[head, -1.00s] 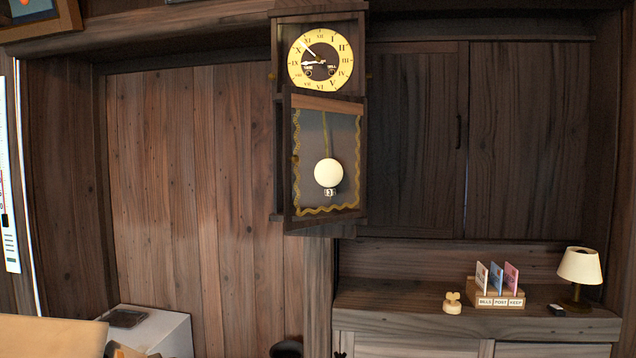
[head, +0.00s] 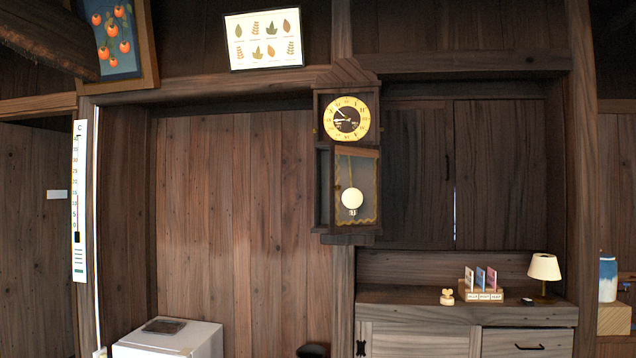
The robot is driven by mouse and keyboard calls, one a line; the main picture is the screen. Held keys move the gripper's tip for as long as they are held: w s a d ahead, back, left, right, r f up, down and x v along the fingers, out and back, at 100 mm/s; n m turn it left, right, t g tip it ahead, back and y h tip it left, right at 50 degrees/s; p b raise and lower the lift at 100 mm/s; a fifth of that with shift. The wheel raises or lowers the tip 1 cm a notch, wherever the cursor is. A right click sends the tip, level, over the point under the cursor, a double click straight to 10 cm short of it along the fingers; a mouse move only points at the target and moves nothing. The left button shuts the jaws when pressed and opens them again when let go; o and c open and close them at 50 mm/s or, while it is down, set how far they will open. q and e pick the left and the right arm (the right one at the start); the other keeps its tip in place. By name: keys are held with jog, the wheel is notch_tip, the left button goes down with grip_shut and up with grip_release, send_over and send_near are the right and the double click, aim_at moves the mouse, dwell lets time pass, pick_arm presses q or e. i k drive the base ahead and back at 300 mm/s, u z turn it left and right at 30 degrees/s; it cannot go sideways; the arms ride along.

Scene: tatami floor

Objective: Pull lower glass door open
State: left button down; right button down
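A dark wooden wall clock (head: 324,104) hangs at the centre of the head view, with a round yellow dial (head: 346,119) at the top. Its lower glass door (head: 363,180) has a dark frame and a wavy gold border. The door stands ajar, its left edge out from the case and its right edge by the case's right side. A dark gap shows left of the door. The white pendulum bob (head: 352,198) shows at the glass. Neither of my grippers is in view.
A wooden cabinet (head: 400,312) at the lower right bears a lamp (head: 544,267), a card holder (head: 484,296) and a small wooden figure (head: 447,297). A white box (head: 180,340) stands at the lower left. A thermometer (head: 79,200) hangs at left.

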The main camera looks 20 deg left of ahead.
aim_at(337, 147)
jog(key=u, duration=0.6)
jog(key=i, duration=0.4)
jog(key=u, duration=1)
jog(key=i, duration=1.45)
jog(key=z, duration=0.35)
